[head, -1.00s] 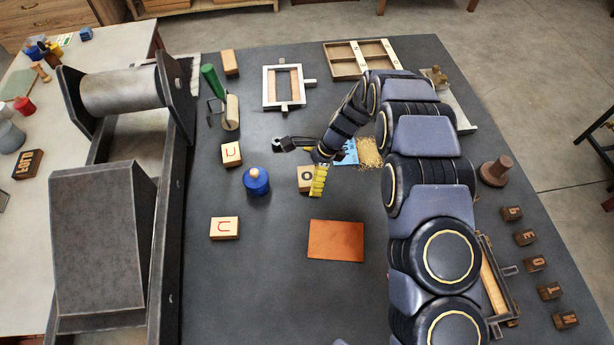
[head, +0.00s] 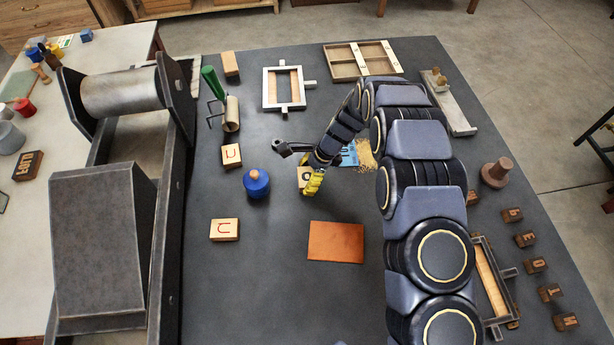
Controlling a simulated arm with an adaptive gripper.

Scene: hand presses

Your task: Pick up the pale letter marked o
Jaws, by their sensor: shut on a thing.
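The pale letter block marked o (head: 303,174) is near the middle of the dark table, right of the blue pot. My gripper (head: 308,182) is at this block and shut on it, with a yellow finger along its right side. The finger hides the block's right part. I cannot tell whether the block touches the table. Two pale blocks with red letters, the upper one (head: 231,155) and the lower one (head: 224,230), lie to the left.
A blue pot (head: 257,184) stands close left of the block. A brown leather sheet (head: 336,242) lies below it. A brayer (head: 231,114) and a small frame (head: 284,67) are farther back. A large press (head: 110,240) fills the left. Dark letter blocks (head: 536,265) line the right edge.

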